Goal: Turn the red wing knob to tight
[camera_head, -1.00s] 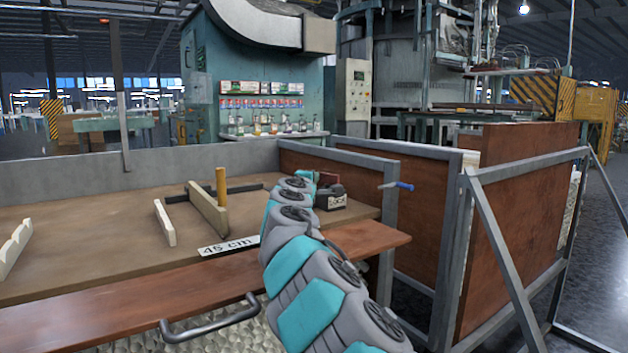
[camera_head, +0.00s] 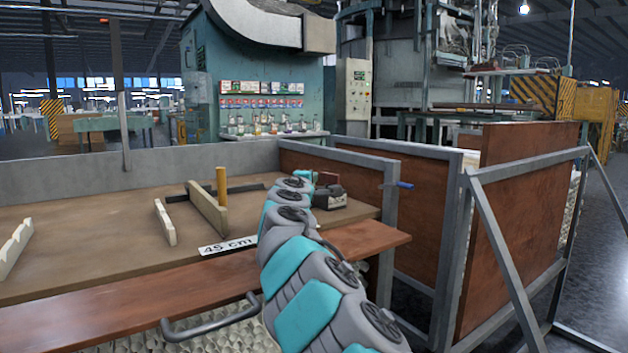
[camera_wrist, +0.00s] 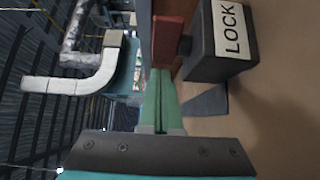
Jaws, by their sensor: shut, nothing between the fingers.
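The red wing knob (camera_wrist: 168,38) shows in the wrist view as a flat red wing beside a dark block (camera_wrist: 212,68) with a white LOCK label (camera_wrist: 231,28). My gripper (camera_wrist: 162,73) has its green fingers shut together and empty. Their tips end at the knob's near edge; I cannot tell whether they touch it. In the head view the knob (camera_head: 327,178) is a small dark red shape behind the block (camera_head: 331,196) at the right of the bench. My arm partly hides that area, and the fingertips are not clear there.
The brown bench top (camera_head: 90,220) holds a wooden stand with an upright peg (camera_head: 221,187), a pale strip (camera_head: 165,222) and a 45 cm label (camera_head: 228,245). A metal handle (camera_head: 212,322) is on the front.

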